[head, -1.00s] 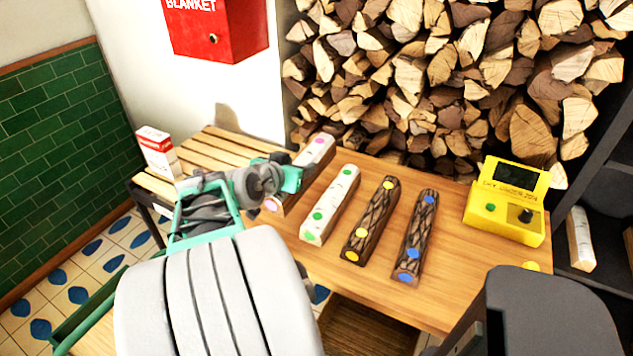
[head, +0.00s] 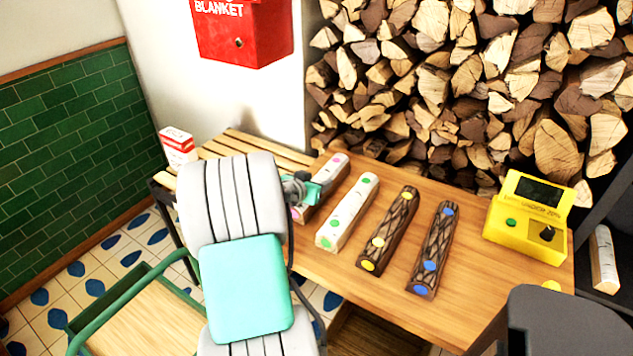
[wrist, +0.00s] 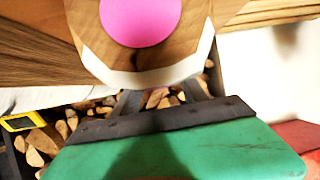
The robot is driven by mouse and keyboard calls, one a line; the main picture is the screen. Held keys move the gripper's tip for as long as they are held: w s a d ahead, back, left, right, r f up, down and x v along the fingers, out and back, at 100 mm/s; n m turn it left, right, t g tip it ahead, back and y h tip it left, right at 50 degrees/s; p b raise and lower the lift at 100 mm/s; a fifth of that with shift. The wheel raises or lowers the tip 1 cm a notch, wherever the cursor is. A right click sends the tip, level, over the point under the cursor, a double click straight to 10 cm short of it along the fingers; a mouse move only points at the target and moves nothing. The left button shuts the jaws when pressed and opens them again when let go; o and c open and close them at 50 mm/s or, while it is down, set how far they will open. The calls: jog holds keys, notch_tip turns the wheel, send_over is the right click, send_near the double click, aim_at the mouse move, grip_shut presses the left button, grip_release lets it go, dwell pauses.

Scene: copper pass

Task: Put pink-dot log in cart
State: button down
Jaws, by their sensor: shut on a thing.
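The pink-dot log (head: 335,173) is a pale birch log with pink dots, at the left end of the row of logs on the wooden table. My gripper (head: 311,193) is shut on it, and my arm hides part of the log and the fingers. In the wrist view the log's end face with a large pink dot (wrist: 140,20) is close against the green finger (wrist: 180,145); the other finger is hidden. I cannot tell whether the log is off the table. The cart (head: 88,306), with a green frame and wooden bed, stands at the lower left, partly behind my arm.
Green-dot (head: 347,212), yellow-dot (head: 391,229) and blue-dot (head: 435,248) logs lie to the right. A yellow device (head: 527,222) stands at the table's right. A red-and-white box (head: 178,147) stands on the slatted bench (head: 240,143). Stacked firewood (head: 450,90) fills the back.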

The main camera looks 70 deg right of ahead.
jog(key=shift+f, duration=0.1)
jog(key=c, duration=0.6)
grip_release()
